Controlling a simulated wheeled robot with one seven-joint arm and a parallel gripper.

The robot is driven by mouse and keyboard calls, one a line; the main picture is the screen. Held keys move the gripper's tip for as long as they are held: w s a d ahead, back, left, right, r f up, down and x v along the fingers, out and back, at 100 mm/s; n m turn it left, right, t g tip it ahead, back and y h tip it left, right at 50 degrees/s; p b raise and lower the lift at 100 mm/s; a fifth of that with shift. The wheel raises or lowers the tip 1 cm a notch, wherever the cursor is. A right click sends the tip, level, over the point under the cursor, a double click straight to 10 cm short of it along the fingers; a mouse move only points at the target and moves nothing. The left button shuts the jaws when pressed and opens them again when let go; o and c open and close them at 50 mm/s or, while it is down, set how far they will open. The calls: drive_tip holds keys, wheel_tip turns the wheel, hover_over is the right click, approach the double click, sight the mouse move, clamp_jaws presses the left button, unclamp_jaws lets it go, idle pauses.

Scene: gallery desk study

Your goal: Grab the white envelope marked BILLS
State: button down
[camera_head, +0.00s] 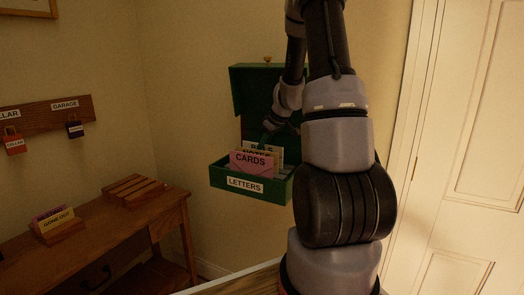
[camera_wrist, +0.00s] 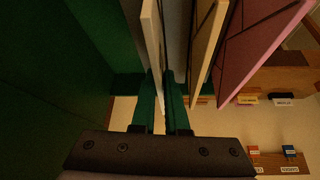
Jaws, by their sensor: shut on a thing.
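The green box marked LETTERS (camera_head: 222,179) stands open with its lid up, holding upright envelopes. The white envelope marked BILLS (camera_head: 277,147) is the rearmost I can make out, its label partly hidden by the NOTES envelope and my gripper. In the wrist view the white envelope (camera_wrist: 153,32) shows edge-on. My gripper (camera_wrist: 161,76) reaches down into the box from above and is shut on the white envelope, one finger on each side. The envelope's lower part is hidden in the box. My gripper is small and dark in the head view (camera_head: 267,132).
The tan NOTES envelope (camera_wrist: 207,45) and the pink CARDS envelope (camera_head: 252,164) stand close beside the gripped one. The raised green lid (camera_head: 250,88) is behind. A wooden desk (camera_head: 120,222) is at left, and a key rack (camera_head: 45,114) hangs on the wall.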

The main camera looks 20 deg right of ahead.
drive_tip(key=shift+d+r, duration=0.1)
drive_tip(key=shift+r, duration=1.05)
drive_tip(key=shift+r, duration=0.1)
drive_tip(key=shift+w, duration=0.1)
